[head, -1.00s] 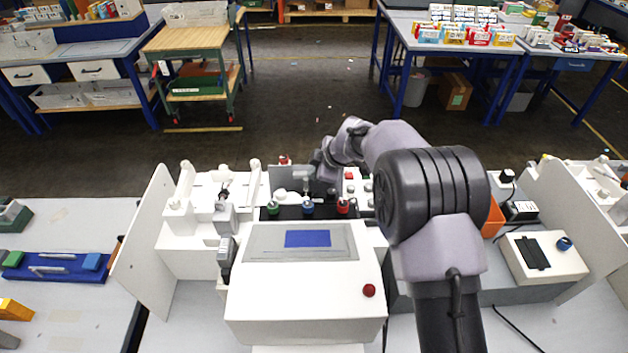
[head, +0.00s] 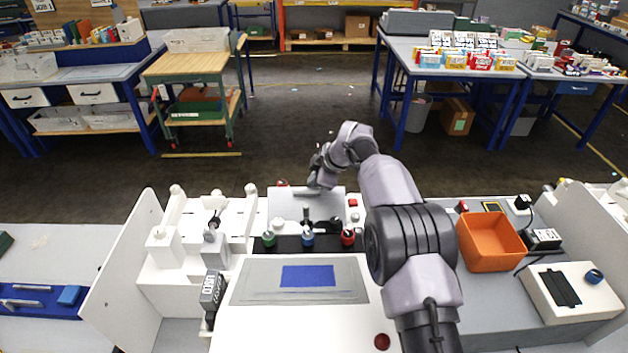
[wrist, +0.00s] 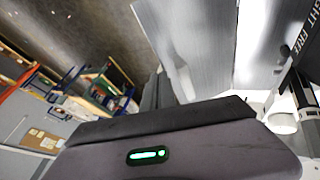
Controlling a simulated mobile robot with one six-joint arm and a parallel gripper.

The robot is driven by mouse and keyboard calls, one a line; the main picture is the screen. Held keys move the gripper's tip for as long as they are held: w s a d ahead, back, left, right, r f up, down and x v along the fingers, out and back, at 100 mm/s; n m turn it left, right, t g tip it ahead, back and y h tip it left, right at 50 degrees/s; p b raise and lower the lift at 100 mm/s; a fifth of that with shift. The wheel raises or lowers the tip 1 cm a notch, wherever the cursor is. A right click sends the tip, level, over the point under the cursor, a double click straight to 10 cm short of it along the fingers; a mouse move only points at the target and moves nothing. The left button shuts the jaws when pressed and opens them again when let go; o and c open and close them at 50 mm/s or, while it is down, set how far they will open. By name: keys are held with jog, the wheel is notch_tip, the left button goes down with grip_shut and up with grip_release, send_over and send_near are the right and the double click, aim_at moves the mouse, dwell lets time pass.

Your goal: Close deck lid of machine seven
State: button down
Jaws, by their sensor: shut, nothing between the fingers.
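The white plotter (head: 250,325) stands in front of me, with a blue screen and green, blue and red pens in a row behind it. A flat grey panel, seemingly the deck lid (head: 283,207), stands raised behind the pens. It also fills the upper middle of the wrist view (wrist: 195,40). My gripper (head: 312,188) is shut and empty at the lid's upper edge, near its middle. I cannot tell whether it touches the lid. In the wrist view the dark gripper body with a green light covers the bottom and hides part of the lid. No machine number is readable.
White side panels (head: 120,275) flank the machine. An orange bin (head: 490,243) and a white box (head: 570,290) sit at right. A dark labelled device (head: 212,292) is at the plotter's left edge. My forearm passes over the right side. The floor beyond is open.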

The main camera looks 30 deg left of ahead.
jog(key=shift+w+a+f+p, duration=0.15)
jog(key=shift+w+a+f, duration=0.05)
jog(key=shift+w+f, duration=0.2)
jog(key=shift+w+a+f+p, duration=0.2)
jog(key=shift+w+f, duration=0.1)
jog(key=shift+f, duration=0.2)
dwell(0.8)
jog(key=v, duration=1.7)
jog(key=m+t+h+p, duration=0.2)
jog(key=m+h, duration=0.2)
jog(key=m, duration=1.3)
send_near(307, 191)
jog(key=b+x, duration=0.1)
jog(key=x, duration=0.7)
jog(key=shift+w+f+b, duration=0.1)
jog(key=shift+f+b, duration=0.05)
jog(key=shift+b, duration=0.2)
